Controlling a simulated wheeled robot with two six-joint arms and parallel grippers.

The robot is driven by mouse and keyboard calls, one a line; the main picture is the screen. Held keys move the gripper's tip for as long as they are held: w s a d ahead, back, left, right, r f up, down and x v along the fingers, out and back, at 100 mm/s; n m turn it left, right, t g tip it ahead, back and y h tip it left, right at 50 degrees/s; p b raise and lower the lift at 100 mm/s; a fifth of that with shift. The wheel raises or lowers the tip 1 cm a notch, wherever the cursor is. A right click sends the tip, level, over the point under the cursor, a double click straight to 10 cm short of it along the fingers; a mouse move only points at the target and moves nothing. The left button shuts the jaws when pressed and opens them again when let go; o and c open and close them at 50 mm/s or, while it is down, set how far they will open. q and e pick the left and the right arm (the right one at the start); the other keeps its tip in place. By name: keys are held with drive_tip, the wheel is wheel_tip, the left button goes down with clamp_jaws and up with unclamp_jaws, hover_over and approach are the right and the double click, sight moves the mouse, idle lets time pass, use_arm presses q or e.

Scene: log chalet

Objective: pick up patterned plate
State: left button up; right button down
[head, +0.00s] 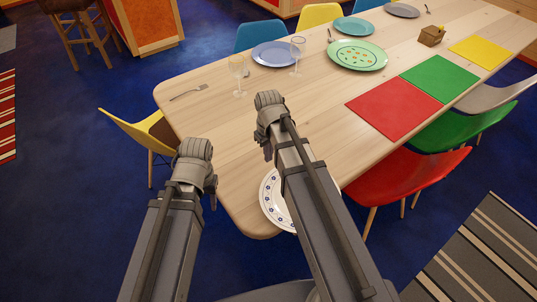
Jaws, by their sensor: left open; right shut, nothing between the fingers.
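A white plate with a blue patterned rim (270,205) lies at the near left end of the wooden table, partly hidden under my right arm. A green plate with a coloured pattern (357,55) lies further back on the table. My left gripper (211,196) is open and empty, left of the white plate and beside the table's near left edge. My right gripper (267,150) is shut with nothing in it, over the table beyond the white plate. The fingers of both are mostly hidden by the wrists.
A fork (188,92), two glasses (238,75) (297,55) and a blue-grey plate (273,54) are at the table's far left. Red (394,107) and green (440,77) mats lie to the right. A yellow chair (140,128) and a red chair (405,178) flank the table.

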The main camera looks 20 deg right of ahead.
drive_tip(key=shift+r, duration=0.6)
drive_tip(key=c, duration=1.5)
unclamp_jaws()
drive_tip(key=shift+a, duration=0.1)
drive_tip(key=o, duration=0.8)
drive_tip(key=shift+h, duration=0.6)
drive_tip(key=s+a, duration=0.3)
drive_tip(key=s, duration=0.1)
drive_tip(key=s+a, duration=0.3)
drive_tip(key=s, duration=0.1)
drive_tip(key=s+a, duration=0.3)
drive_tip(key=shift+s+a, duration=0.55)
drive_tip(key=shift+s, duration=0.1)
